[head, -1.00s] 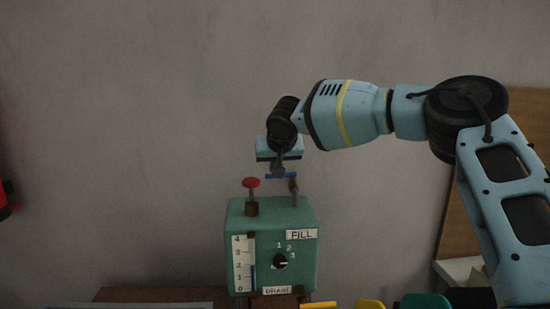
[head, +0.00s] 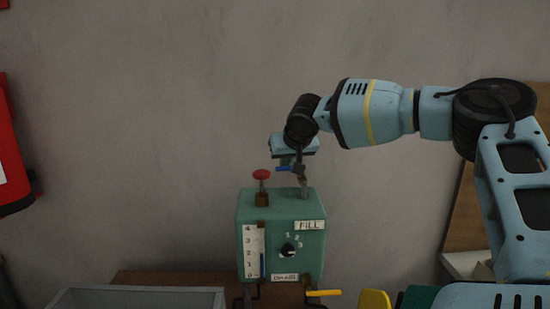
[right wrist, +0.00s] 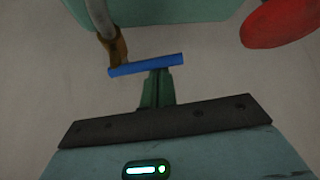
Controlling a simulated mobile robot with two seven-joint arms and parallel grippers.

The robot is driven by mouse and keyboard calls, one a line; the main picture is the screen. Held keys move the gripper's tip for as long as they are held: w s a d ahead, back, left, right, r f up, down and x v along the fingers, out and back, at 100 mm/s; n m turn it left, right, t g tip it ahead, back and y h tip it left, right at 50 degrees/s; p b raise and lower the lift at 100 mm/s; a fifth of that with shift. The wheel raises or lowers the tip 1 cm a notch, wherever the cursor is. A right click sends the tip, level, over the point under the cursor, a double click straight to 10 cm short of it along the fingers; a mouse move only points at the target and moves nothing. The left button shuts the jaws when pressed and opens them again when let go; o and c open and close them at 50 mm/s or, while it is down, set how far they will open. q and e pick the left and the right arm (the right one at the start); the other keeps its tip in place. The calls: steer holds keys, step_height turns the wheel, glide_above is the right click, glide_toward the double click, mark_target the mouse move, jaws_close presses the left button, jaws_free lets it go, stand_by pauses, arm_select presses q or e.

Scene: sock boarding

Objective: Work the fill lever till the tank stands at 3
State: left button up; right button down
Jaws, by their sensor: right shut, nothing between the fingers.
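The green tank box (head: 250,205) stands at lower centre in the head view. A FILL label (head: 310,226) is on its front. The fill lever (head: 304,186) rises from the top right, with a blue bar handle (head: 284,169). The bar also shows in the right wrist view (right wrist: 146,65). The gauge (head: 250,240) reads 0 to 4; its blue column (head: 262,265) ends near 2. My right gripper (head: 298,164) is shut and empty. In the right wrist view its fingertips (right wrist: 158,74) are right at the bar, seemingly touching it. My left gripper is out of view.
A red knob (head: 261,174) stands on the box left of the lever. A black dial (head: 288,251) marked 1 to 3 is on the front, above a DRAIN label (head: 285,278). A yellow handle (head: 323,293) is lower right. A grey tray (head: 135,297) is lower left.

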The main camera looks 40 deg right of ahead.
steer(key=shift+s+a+n+y, duration=0.15)
steer(key=shift+n+y, duration=0.15)
steer(key=shift+n, duration=0.1)
steer(key=shift+s+a+f, duration=0.1)
steer(key=shift+s+a, duration=0.05)
steer(key=shift+s, duration=0.15)
steer(key=v, duration=0.8)
stand_by(6.5)
